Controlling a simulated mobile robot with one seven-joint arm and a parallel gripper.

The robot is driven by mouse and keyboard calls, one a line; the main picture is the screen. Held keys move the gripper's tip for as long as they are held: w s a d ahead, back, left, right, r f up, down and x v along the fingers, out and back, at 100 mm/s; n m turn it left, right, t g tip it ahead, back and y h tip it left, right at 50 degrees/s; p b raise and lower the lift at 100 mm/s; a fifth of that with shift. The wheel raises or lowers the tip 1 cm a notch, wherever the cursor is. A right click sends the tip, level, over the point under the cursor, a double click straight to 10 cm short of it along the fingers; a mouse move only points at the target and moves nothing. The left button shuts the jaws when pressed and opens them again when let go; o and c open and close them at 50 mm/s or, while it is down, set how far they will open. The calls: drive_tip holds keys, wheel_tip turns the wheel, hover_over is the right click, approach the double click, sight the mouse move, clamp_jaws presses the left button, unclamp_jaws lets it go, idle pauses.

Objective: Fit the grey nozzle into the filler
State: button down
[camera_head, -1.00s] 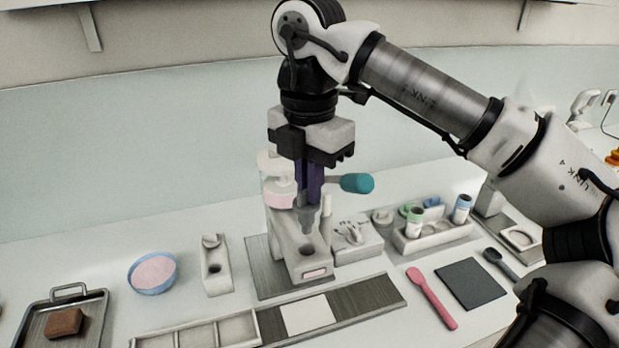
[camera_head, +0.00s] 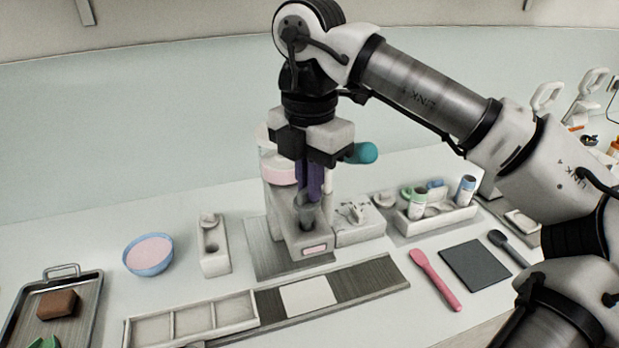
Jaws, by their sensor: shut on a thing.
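The filler (camera_head: 288,232) stands at the middle of the bench. It is a pale machine with a pink-filled hopper (camera_head: 279,171) behind and a teal-ended lever (camera_head: 361,153) at the right. My gripper (camera_head: 309,195) points straight down in front of the filler, its purple fingers shut on the grey nozzle (camera_head: 307,214). The nozzle is upright, narrow end down, low over the filler's base. Its tip lies over the place of the round hole there, which I cannot see; whether the tip touches the base I cannot tell. My gripper hides much of the filler's upper front.
A grey block (camera_head: 354,222) with small parts adjoins the filler's right side, and a rack of vials (camera_head: 441,217) stands beyond. A pale holder (camera_head: 214,255) and a blue bowl (camera_head: 150,256) are left. A track (camera_head: 366,286) and divided tray (camera_head: 198,319) run in front.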

drive_tip(key=shift+f+b, duration=1.55)
drive_tip(key=shift+f, duration=0.4)
drive_tip(key=c, duration=1.5)
unclamp_jaws()
drive_tip(key=shift+o, duration=0.2)
drive_tip(key=shift+r, duration=0.15)
drive_tip(key=shift+r+p, duration=2)
drive_tip(key=shift+r, duration=0.95)
drive_tip(key=shift+f, duration=0.1)
